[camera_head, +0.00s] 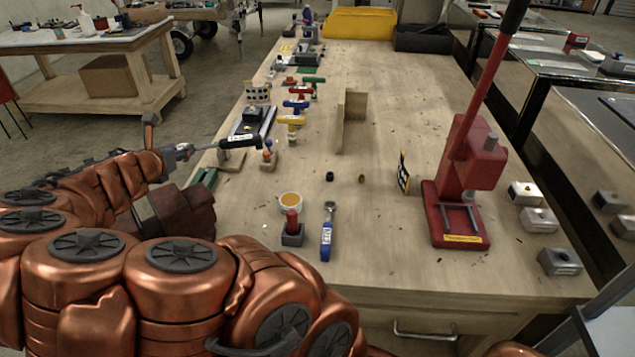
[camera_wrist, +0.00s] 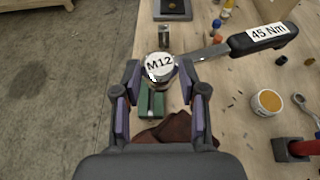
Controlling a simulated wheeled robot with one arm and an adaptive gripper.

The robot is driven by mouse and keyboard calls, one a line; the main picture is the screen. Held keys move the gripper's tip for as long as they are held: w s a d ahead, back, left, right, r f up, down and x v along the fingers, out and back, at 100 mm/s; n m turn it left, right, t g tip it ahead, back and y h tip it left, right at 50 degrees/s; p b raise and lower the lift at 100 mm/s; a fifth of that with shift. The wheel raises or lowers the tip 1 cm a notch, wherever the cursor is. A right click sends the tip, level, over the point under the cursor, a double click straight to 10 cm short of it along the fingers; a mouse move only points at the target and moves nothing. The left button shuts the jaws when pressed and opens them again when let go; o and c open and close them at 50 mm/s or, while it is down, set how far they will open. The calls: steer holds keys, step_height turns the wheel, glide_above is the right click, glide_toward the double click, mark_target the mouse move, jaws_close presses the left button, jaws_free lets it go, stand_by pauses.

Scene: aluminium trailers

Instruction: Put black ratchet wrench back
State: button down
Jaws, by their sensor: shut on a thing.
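The black ratchet wrench (camera_head: 238,142) has a dark handle with a white label, pointing right over the left edge of the workbench (camera_head: 385,200). In the wrist view its handle (camera_wrist: 262,38) reads "45 Nm" and its round head reads "M12". My gripper (camera_wrist: 160,78) is shut on the head end, with a finger on each side of it. In the head view my gripper (camera_head: 170,152) is at the bench's left edge, partly hidden by my arm. The wrench seems held above the bench; the exact height is unclear.
A green block (camera_wrist: 151,100) lies below the wrench head. A row of T-handled tools (camera_head: 292,120) stands along the left edge. The bench middle is mostly clear.

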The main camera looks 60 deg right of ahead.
steer(key=s+d+f+m+g+b, duration=0.3)
steer(key=s+d+f+m+g, duration=0.15)
steer(key=s+d, duration=0.4)
steer(key=s+d+f+m+g+b, duration=0.25)
steer(key=s+d+m+g, duration=0.35)
steer(key=d, duration=0.3)
steer(key=s+d+f+m+g+y+b, duration=0.2)
steer(key=s+d+m+g+y, duration=0.15)
steer(key=s, duration=0.65)
steer(key=s+d+f+m+g+y+b, duration=0.15)
steer(key=s+m+g, duration=0.25)
steer(key=s, duration=0.6)
steer(key=shift+y, duration=0.3)
steer(key=f+b, duration=0.6)
steer(key=b, duration=0.1)
steer(key=shift+s+d+f, duration=0.15)
steer(key=shift+d+f, duration=0.05)
steer(key=shift+d, duration=0.2)
steer(key=shift+f, duration=0.25)
steer(key=c, duration=0.6)
jaws_free()
steer(key=shift+o, duration=0.2)
steer(key=shift+f, duration=0.1)
steer(key=v, duration=1.2)
